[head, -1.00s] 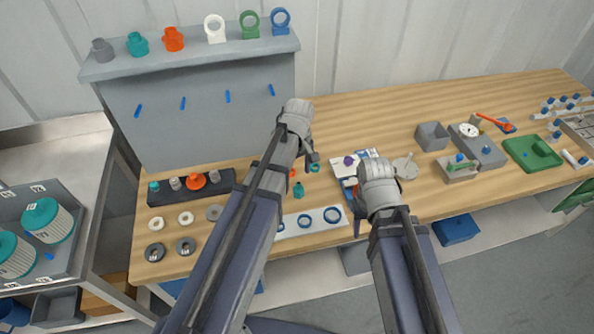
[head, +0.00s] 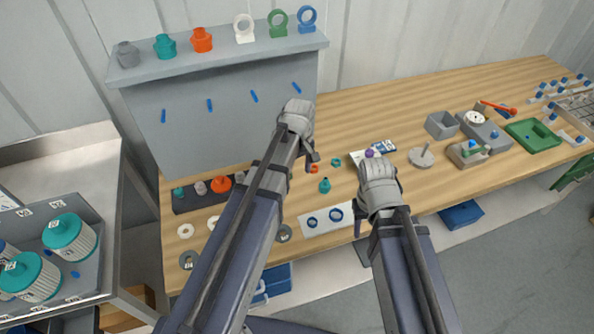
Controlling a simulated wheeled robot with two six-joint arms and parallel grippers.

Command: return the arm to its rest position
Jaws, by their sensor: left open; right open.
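My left arm comes up from the bottom, and its gripper (head: 312,160) hangs over the wooden workbench (head: 400,110), left of the small parts in the middle. Its fingers are mostly hidden behind the wrist; it is open and nothing shows in it. My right arm comes up at the lower middle, and its gripper (head: 360,225) points down near the bench's front edge. It is open, its fingers are partly hidden by the wrist, and no object shows in it.
A grey shelf (head: 215,58) with coloured fittings stands at the back left. A white strip with blue rings (head: 325,218) and a teal fitting (head: 324,186) lie between my arms. A grey box (head: 441,125) and green tray (head: 533,135) are right. Vessels (head: 70,237) stand left.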

